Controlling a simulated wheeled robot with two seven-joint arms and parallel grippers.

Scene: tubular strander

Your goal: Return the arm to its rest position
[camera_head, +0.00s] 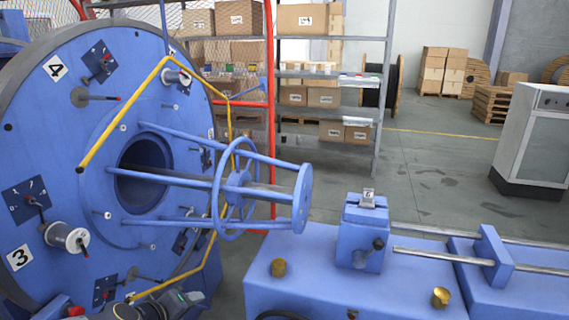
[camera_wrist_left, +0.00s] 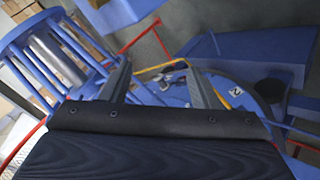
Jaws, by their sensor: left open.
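My left gripper (camera_wrist_left: 157,68) shows in the left wrist view with its two grey fingers apart and nothing visible between them. Beyond the fingers are a yellow bar (camera_wrist_left: 160,67) and the blue numbered disc (camera_wrist_left: 236,92) of the strander; I cannot tell how far off they are. The blue tubular cage (camera_wrist_left: 62,48) is to the left of the fingers. In the head view the large blue disc (camera_head: 95,130) fills the left, and its cage (camera_head: 240,183) points right. My right gripper is not in view.
A blue bench (camera_head: 330,285) with a blue block (camera_head: 363,230) and steel rods (camera_head: 440,257) spans the lower right. A bent yellow bar (camera_head: 125,110) crosses the disc. A red post (camera_head: 271,110), shelves with boxes (camera_head: 323,97) and a grey cabinet (camera_head: 530,135) stand behind. Floor (camera_head: 425,175) is clear at centre right.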

